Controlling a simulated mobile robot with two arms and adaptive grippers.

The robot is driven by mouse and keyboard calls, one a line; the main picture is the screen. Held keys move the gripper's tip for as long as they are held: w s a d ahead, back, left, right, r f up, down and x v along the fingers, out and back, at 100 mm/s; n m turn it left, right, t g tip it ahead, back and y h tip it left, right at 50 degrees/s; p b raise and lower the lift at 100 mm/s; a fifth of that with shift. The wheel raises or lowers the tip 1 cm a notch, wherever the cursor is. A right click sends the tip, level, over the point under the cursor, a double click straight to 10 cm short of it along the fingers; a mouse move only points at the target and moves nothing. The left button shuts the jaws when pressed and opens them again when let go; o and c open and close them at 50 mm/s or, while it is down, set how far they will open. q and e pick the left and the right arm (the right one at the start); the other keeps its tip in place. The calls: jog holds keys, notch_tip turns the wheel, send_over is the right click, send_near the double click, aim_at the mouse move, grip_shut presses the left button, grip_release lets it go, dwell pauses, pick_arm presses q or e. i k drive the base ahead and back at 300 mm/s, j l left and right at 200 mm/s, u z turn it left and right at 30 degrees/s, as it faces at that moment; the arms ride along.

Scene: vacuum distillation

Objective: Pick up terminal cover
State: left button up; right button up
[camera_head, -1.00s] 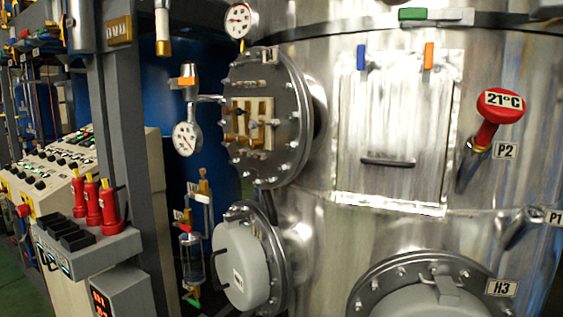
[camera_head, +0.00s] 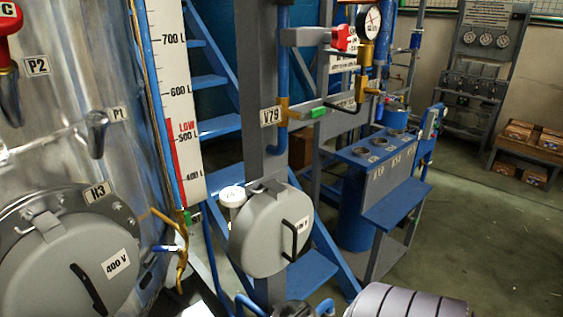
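Two round grey covers with black handles are in the head view; I cannot tell which one the task calls the terminal cover. One cover (camera_head: 75,275), labelled 400 V, sits at the bottom left on the bolted flange marked H3 of the steel vessel. The other cover (camera_head: 262,240) stands near the middle by a grey post; its label is partly hidden by its handle. Both look closed, with their fronts facing me. Neither of my grippers can be made out in this view, and nothing is seen holding either cover.
A level scale (camera_head: 172,80) runs beside the vessel (camera_head: 60,125). A grey post with valve V79 (camera_head: 270,116) and a blue stand (camera_head: 385,160) are to its right. A ridged grey cylinder (camera_head: 405,303) is cut off at the bottom. Green floor (camera_head: 490,250) is clear at right.

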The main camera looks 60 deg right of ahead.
aim_at(269, 231)
jog(key=z, duration=1.7)
jog(key=i+j+u, duration=0.1)
jog(key=j+u, duration=0.35)
jog(key=j, duration=0.25)
